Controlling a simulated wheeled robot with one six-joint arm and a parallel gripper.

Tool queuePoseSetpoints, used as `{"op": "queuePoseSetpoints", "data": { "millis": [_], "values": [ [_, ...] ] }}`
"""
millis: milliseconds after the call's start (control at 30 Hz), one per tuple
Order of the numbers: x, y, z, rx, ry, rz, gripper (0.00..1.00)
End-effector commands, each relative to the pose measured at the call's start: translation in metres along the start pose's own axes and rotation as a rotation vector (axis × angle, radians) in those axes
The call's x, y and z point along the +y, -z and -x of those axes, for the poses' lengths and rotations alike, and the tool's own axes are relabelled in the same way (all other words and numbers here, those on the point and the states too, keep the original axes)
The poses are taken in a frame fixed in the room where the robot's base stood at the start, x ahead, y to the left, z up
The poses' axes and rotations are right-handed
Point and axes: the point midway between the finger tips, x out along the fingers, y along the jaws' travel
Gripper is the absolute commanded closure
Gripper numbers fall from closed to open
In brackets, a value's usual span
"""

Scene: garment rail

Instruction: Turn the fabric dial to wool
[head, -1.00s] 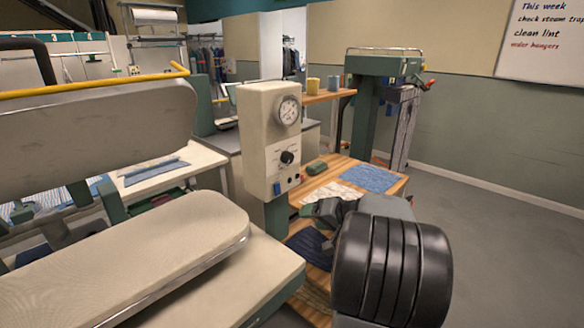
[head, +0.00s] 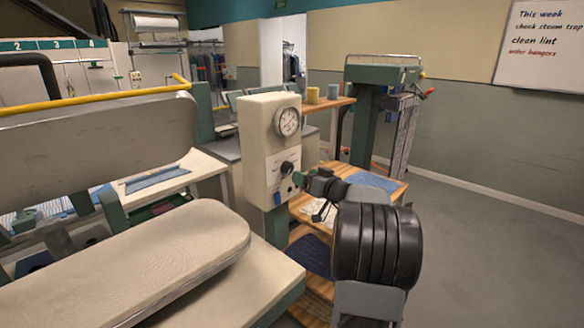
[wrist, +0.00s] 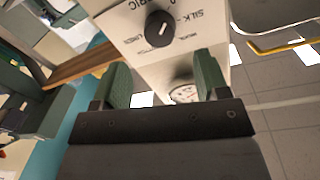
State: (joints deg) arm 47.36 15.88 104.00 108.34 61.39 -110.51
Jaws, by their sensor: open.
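The fabric dial (head: 287,168) is a round black knob on the front of the cream control box (head: 255,150). In the wrist view the dial (wrist: 160,29) appears at the top, with a white pointer line and small printed labels around it. "SILK" is readable to its right; the other labels are too small or turned to read surely, so I cannot tell the setting. My gripper (wrist: 163,78) is open, its two green fingers apart and empty, short of the dial. In the head view my gripper (head: 301,181) is just right of and slightly below the dial, partly overlapping the box's edge.
A round gauge (head: 288,121) sits above the dial, and a blue button (head: 278,198) below it. A padded pressing board (head: 150,250) lies at the left. A wooden table (head: 300,205) with folded cloths is behind my arm. Open floor (head: 480,230) lies to the right.

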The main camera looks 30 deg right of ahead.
Motion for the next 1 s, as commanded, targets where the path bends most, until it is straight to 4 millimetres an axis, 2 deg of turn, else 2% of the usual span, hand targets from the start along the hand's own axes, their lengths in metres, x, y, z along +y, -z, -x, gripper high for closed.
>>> {"op": "queuePoseSetpoints", "data": {
  "millis": [33, 200, 400, 600, 867, 1000],
  "values": [
    [-0.001, 0.002, -0.01, -0.002, 0.002, -0.003, 0.32],
    [-0.001, 0.001, -0.037, -0.002, 0.001, -0.003, 0.32],
    [0.0, 0.001, -0.057, 0.0, 0.0, -0.002, 0.32],
    [0.0, 0.0, -0.065, -0.001, 0.0, -0.002, 0.32],
    [0.0, -0.001, -0.065, -0.001, -0.001, -0.002, 0.32],
    [0.0, -0.001, -0.065, -0.001, -0.001, -0.002, 0.45]
  ]
}}
